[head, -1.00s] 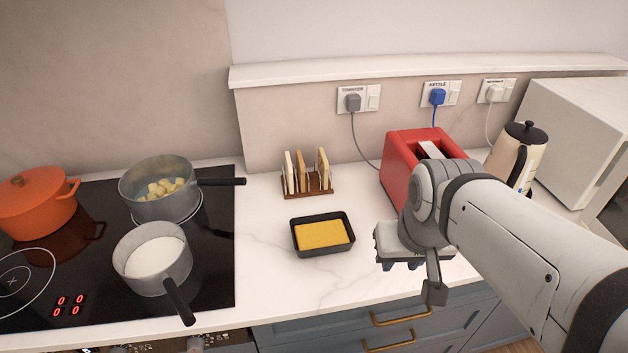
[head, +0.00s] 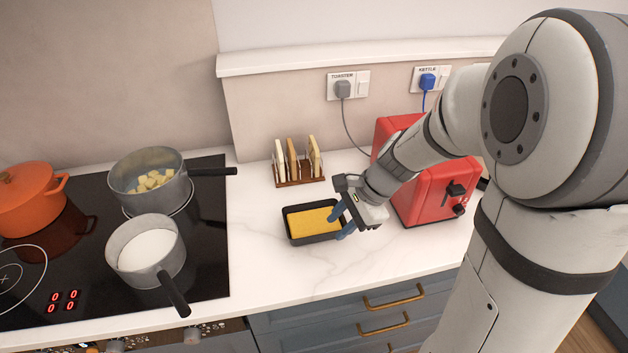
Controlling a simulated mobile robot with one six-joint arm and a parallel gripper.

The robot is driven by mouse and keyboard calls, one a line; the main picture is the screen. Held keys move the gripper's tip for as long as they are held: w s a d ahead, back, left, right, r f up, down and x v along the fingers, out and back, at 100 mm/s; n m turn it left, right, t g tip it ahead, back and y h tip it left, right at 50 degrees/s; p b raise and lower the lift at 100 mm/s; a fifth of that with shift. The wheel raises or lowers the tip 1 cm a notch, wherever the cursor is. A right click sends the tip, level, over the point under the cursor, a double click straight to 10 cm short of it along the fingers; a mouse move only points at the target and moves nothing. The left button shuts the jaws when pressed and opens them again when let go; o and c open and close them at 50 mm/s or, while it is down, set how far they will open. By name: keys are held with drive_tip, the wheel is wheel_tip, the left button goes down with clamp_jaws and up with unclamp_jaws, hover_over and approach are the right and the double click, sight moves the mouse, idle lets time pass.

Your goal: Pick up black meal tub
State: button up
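The black meal tub (head: 290,236), a shallow rectangular tray with yellow food in it, sits on the white counter in the middle of the head view. My gripper (head: 341,224) is at the tub's right end, with its blue fingers pointing left and down. The fingers look spread apart, one near the far right corner and one near the front right corner. They overlap the tub's right rim in the picture; I cannot tell whether they touch it. The tub rests flat on the counter.
A toast rack (head: 300,176) with toast stands behind the tub. A red toaster (head: 436,192) is close on the right, behind my wrist. The hob (head: 215,270) with a milk pan (head: 146,250), a potato pan (head: 150,180) and an orange pot (head: 30,200) is left. Counter in front is clear.

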sight(318, 236)
drive_tip(key=w+a+f+m, duration=0.1)
drive_tip(key=f, duration=0.2)
drive_tip(key=w+a+f+m, duration=0.1)
drive_tip(key=a+f, duration=0.1)
drive_tip(key=f, duration=0.1)
drive_tip(key=w+a+f+m, duration=0.1)
drive_tip(key=f, duration=0.2)
drive_tip(key=shift+w+a+f+y, duration=0.2)
drive_tip(key=shift+w+a+y, duration=0.15)
drive_tip(key=shift+a+y, duration=0.05)
clamp_jaws()
